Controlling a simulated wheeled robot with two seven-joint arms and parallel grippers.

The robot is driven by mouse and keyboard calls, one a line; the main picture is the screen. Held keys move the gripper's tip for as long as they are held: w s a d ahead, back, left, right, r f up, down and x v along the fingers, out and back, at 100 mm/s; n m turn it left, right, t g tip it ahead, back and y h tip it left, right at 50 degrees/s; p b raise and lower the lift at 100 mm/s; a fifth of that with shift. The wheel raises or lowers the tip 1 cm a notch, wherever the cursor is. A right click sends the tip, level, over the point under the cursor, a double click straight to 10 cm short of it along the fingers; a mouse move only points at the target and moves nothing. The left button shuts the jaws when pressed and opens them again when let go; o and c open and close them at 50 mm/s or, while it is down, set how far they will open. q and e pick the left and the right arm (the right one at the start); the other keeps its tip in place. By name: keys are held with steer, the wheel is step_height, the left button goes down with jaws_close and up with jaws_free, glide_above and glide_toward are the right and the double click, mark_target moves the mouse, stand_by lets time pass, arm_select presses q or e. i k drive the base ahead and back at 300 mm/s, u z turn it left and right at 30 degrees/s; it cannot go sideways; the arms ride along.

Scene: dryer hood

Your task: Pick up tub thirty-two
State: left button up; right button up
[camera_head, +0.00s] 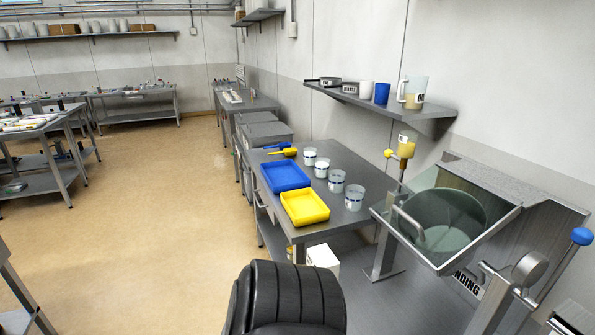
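Several small white tubs with dark blue bands stand upright in a row on the steel table (345,158). The nearest tub (354,198) is beside the yellow tray. Behind it stand a second tub (336,181), a third tub (322,168) and the farthest tub (309,157). Any numbers on them are too small to read, so I cannot tell which is tub thirty-two. Neither of my grippers is in view.
A blue tray (285,177) and a yellow tray (304,207) lie left of the tubs. A yellow scoop (284,152) lies at the table's far end. A glass-fronted hood (440,222) stands at the right. A wall shelf (375,100) holds jugs and cups. Open floor (150,220) lies left.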

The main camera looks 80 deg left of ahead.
mark_target(322, 165)
steer(key=u, duration=2.95)
